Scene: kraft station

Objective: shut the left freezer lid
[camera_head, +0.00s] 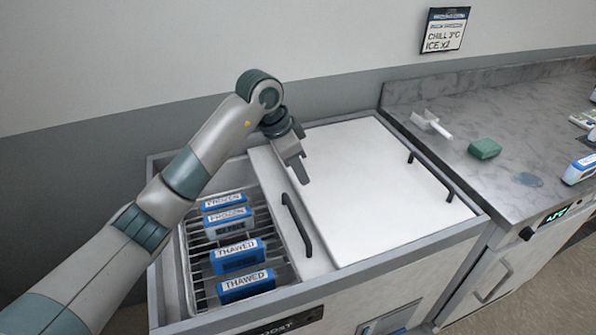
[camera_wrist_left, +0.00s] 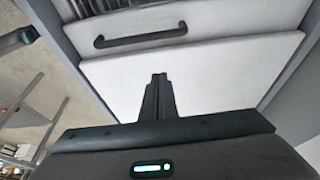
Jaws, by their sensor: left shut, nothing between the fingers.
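The chest freezer (camera_head: 360,266) stands in the middle of the head view. Its left side is open and shows a wire rack of blue and white boxes (camera_head: 236,254) marked FROZEN and THAWED. The left lid (camera_head: 266,165), with a black bar handle (camera_head: 296,225), is slid mostly under the right lid (camera_head: 370,180); only a strip of it shows. The left lid's handle seems to show in the left wrist view too (camera_wrist_left: 140,38). My left gripper (camera_head: 303,175) is shut and empty, above the right lid near its left edge. Whether it touches a lid I cannot tell. My right gripper is out of view.
The right lid has its own black handle (camera_head: 430,176) at its right side. A marble counter (camera_head: 480,130) on the right holds a white scoop (camera_head: 432,124), a green block (camera_head: 484,149) and another blue box (camera_head: 581,168). A wall sign (camera_head: 445,30) hangs behind.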

